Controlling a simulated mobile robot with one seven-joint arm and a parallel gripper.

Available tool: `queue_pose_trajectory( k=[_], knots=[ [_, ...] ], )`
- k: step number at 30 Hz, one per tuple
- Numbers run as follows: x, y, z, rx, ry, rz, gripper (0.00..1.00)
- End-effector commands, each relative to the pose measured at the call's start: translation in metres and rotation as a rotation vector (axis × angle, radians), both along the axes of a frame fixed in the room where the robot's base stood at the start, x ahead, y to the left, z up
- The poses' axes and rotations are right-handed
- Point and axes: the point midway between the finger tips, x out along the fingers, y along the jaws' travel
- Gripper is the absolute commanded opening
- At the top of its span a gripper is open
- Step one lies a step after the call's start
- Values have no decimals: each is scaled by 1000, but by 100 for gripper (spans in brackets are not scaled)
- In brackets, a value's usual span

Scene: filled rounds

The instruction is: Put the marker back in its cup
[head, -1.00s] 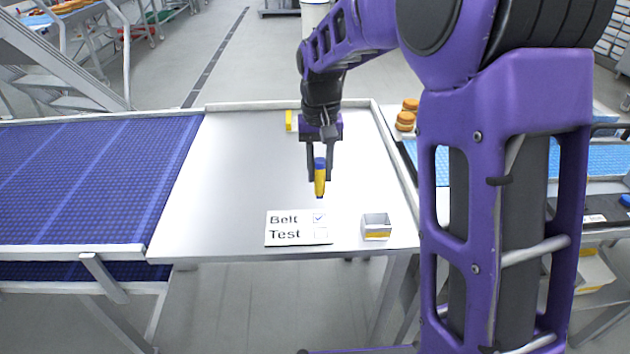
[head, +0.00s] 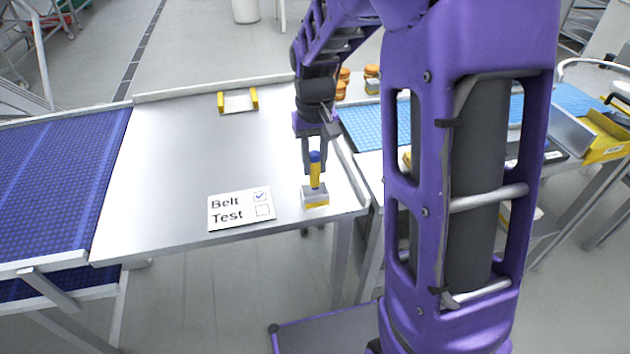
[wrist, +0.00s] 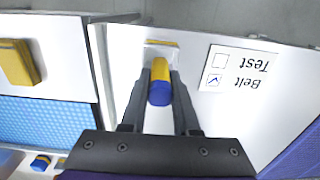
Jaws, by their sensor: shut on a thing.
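The marker (head: 315,172), yellow with a blue end, stands upright between the fingers of my gripper (head: 314,160), which is shut on it. The cup (head: 315,198), a small square grey holder with a yellow band, stands on the metal table near its front right. The marker's lower end is at the cup's opening in the head view; whether it is inside, and how deep, I cannot tell. In the wrist view the marker (wrist: 160,85) lies between both fingers, blue end towards the camera, and partly covers the cup (wrist: 163,46).
A sign (head: 240,208) reading "Belt" (ticked) and "Test" (empty box) lies left of the cup. A yellow-ended holder (head: 238,102) sits at the table's back. A blue belt (head: 60,180) adjoins at left. The table's middle (head: 190,150) is clear.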

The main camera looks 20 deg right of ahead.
Motion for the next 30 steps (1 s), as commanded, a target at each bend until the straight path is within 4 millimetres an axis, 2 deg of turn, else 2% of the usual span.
queue_pose_trajectory(
  k=[5, 12, 23, 24, 28, 30],
  knots=[
    [0, 0, -14, 0, 1, 0, 0],
    [0, 0, -43, 0, 1, 0, 0],
    [0, 0, -48, 0, -1, 0, 0],
    [0, 0, -46, 0, -1, 0, 36],
    [0, 0, -46, 0, -1, 0, 59],
    [0, 0, -46, 0, -1, 0, 59]
  ],
)
